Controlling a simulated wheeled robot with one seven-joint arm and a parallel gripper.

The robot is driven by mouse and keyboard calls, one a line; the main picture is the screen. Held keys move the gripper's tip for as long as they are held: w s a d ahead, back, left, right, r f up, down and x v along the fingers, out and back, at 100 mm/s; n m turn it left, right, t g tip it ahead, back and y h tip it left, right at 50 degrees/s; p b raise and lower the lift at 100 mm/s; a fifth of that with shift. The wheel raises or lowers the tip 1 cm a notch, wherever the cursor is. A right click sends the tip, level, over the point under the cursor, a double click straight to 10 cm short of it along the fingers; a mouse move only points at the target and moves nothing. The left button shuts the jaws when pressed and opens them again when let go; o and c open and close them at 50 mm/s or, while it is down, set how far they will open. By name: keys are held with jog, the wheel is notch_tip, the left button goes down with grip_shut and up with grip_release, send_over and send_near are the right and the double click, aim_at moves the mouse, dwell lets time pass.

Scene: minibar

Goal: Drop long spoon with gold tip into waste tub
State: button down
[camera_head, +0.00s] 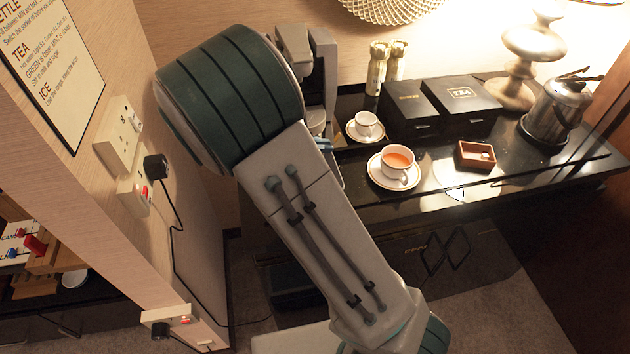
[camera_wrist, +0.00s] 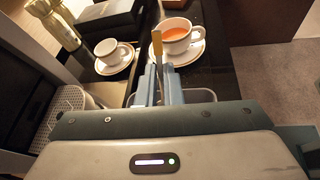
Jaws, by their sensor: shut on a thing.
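The long spoon with gold tip (camera_wrist: 156,46) stands up between my gripper's fingers in the wrist view, its gold end pointing away from my palm. My gripper (camera_wrist: 160,82) is shut on it, just in front of the cup of orange-red tea (camera_wrist: 178,36). I cannot tell whether the spoon touches the cup or saucer. In the head view my arm hides the spoon and most of my gripper. No thing is clearly recognisable as the waste tub; a small brown open box (camera_head: 462,159) with a white item inside stands right of the tea cup.
A white cup on a saucer (camera_head: 365,124) stands behind the tea cup (camera_head: 397,162). Two black boxes (camera_head: 408,105), gold bottles (camera_head: 376,72), a lamp (camera_head: 525,45) and a metal ice bucket (camera_head: 556,108) line the back of the black counter. A wall with sockets (camera_head: 118,140) is at left.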

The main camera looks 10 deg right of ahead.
jog(key=shift+f+b, duration=1.35)
jog(key=shift+f, duration=0.55)
jog(key=shift+r, duration=0.1)
jog(key=c, duration=1.5)
grip_release()
jog(key=b+v, duration=0.1)
jog(key=v, duration=1.3)
